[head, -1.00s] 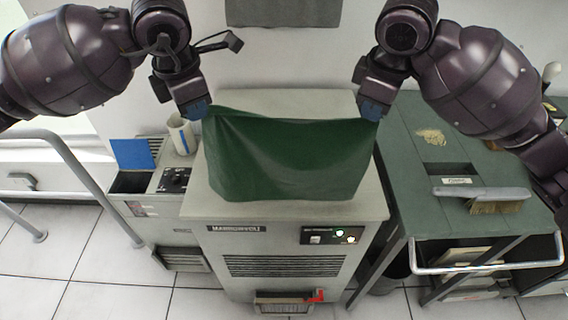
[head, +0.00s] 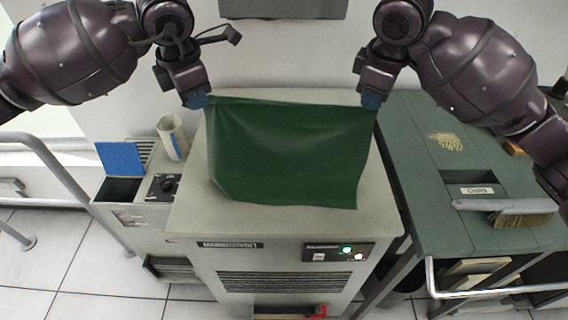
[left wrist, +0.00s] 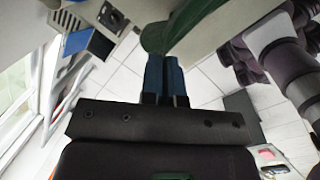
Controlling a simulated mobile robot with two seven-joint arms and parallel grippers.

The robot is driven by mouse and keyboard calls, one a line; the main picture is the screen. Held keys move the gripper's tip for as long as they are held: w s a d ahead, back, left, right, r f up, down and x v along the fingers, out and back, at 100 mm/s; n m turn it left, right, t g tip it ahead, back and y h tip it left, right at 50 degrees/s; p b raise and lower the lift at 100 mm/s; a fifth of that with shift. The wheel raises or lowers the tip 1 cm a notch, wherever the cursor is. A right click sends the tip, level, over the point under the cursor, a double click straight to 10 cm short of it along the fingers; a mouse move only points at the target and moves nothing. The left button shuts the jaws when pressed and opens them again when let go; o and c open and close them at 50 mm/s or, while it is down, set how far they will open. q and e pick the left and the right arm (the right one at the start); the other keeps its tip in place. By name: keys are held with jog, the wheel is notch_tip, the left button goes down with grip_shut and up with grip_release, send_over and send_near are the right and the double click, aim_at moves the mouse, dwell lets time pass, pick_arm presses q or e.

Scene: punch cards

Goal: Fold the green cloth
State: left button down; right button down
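The green cloth (head: 285,155) hangs spread between my two grippers in the head view, its lower edge over the grey machine top (head: 240,222). My left gripper (head: 197,101) is at the cloth's upper left corner, with its blue fingertips together on it. My right gripper (head: 371,101) is at the upper right corner, its blue fingertips also on the cloth. In the left wrist view the blue fingers (left wrist: 164,78) are close together, with the cloth (left wrist: 175,28) at their tips. Whether the lower edge rests fully on the machine is hard to tell.
A green side table (head: 420,150) on the right holds a brush (head: 505,208) and a pile of chips (head: 446,141). On the left are a roll (head: 172,136) and a blue panel (head: 120,158). A metal rail (head: 60,175) stands at far left.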

pick_arm(q)
jog(key=shift+w+f, duration=0.1)
jog(key=shift+w, duration=0.4)
pick_arm(e)
jog(key=shift+w+f, duration=0.1)
jog(key=shift+w, duration=0.4)
